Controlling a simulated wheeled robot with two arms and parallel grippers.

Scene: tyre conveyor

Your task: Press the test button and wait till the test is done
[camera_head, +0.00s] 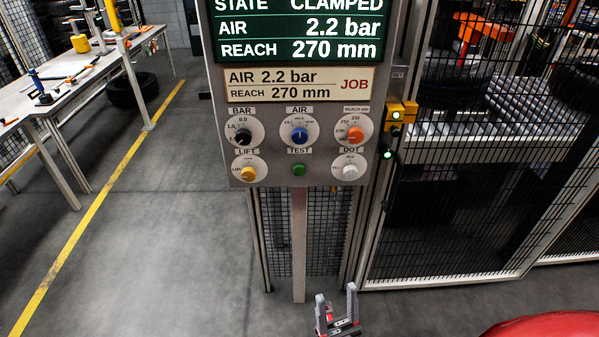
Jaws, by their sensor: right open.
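The green test button (299,170) sits under the TEST label on the grey control panel (222,150), between the yellow LIFT knob (249,174) and the white DOT knob (350,172). The green screen (300,32) reads STATE CLAMPED, AIR 2.2 bar, REACH 270 mm; its top is cut off. My right gripper (337,298) is at the bottom of the view, well below the panel. Its two fingers point up, apart, with nothing between them. My left gripper is not in view.
Above the button are the black BAR knob (243,130), blue AIR knob (300,134) and orange REACH knob (356,132). A mesh fence (470,200) stands at the right. A workbench (75,85) with tools is at the left. The floor left of the panel is clear.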

